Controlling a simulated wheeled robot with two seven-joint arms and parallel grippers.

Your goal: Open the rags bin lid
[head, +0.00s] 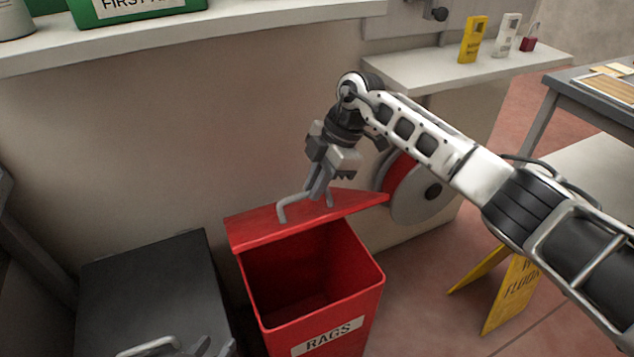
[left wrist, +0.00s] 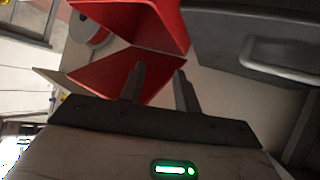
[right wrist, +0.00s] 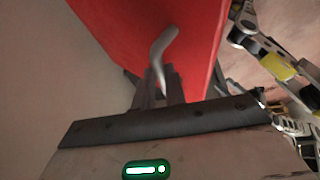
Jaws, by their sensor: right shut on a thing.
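The red rags bin (head: 310,340) stands open on the floor, with its dark inside in view. Its red lid (head: 255,231) is swung up at the bin's back edge, near the wall. My right gripper (head: 322,188) is shut on the lid's grey handle (head: 285,208); the handle (right wrist: 163,48) and the red lid (right wrist: 190,25) also show in the right wrist view. My left gripper (left wrist: 158,85) is open and empty in the left wrist view, apart from the red bin parts beyond it. Only its tips (head: 216,347) show at the bottom of the head view.
A dark bin (head: 150,285) with a grey handle stands left of the rags bin. A yellow floor sign (head: 510,290) and a red-and-grey reel (head: 415,195) are at the right. Shelves (head: 240,22) run along the wall above.

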